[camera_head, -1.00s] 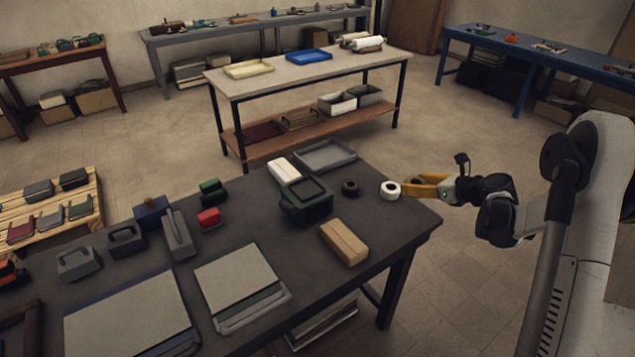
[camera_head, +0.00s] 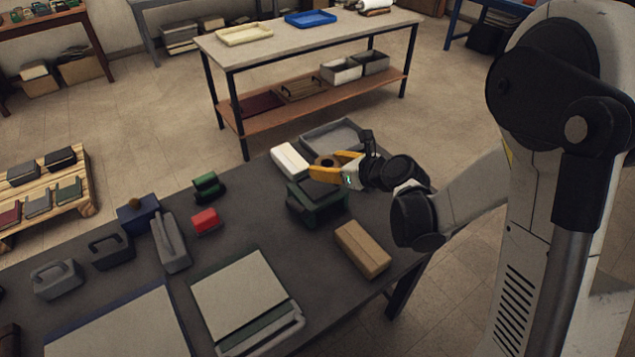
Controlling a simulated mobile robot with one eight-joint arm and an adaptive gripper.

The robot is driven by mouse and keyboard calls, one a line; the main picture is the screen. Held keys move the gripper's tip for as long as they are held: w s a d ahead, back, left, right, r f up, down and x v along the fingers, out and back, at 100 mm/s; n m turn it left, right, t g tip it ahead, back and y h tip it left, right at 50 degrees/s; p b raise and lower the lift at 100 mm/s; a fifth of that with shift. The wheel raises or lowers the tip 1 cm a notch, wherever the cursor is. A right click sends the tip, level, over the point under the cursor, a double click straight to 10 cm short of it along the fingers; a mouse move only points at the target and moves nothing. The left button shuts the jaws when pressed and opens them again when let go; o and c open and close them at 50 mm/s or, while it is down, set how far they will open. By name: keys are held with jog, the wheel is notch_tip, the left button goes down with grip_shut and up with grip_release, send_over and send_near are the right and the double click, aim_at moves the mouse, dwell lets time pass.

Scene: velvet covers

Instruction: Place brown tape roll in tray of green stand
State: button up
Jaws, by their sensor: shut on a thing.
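My gripper (camera_head: 322,168), with yellow fingers, is shut on the brown tape roll (camera_head: 325,160). The fingers cover part of the roll. The dark green stand (camera_head: 318,211) is on the dark table, with a tray-like top. My gripper and the roll appear over the stand's back edge in the picture, and the fingers hide part of its top. The roll looks raised above the table. I cannot tell the exact gap between roll and stand.
A white box (camera_head: 290,160) and a grey tray (camera_head: 318,134) are behind the stand. A tan block (camera_head: 362,248) lies in front of it. A red item (camera_head: 206,221) and a small green item (camera_head: 208,187) are to the left.

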jog(key=shift+w+a+f+b, duration=0.2)
jog(key=shift+a+f, duration=0.25)
jog(key=shift+a, duration=0.2)
jog(key=shift+w+a+f+b, duration=0.1)
jog(key=shift+w+a+f, duration=0.05)
jog(key=shift+a+f, duration=0.4)
jog(key=shift+f+b, duration=0.9)
jog(key=shift+f, duration=0.85)
jog(key=shift+f, duration=0.2)
jog(key=o, duration=1.2)
jog(key=shift+r, duration=0.15)
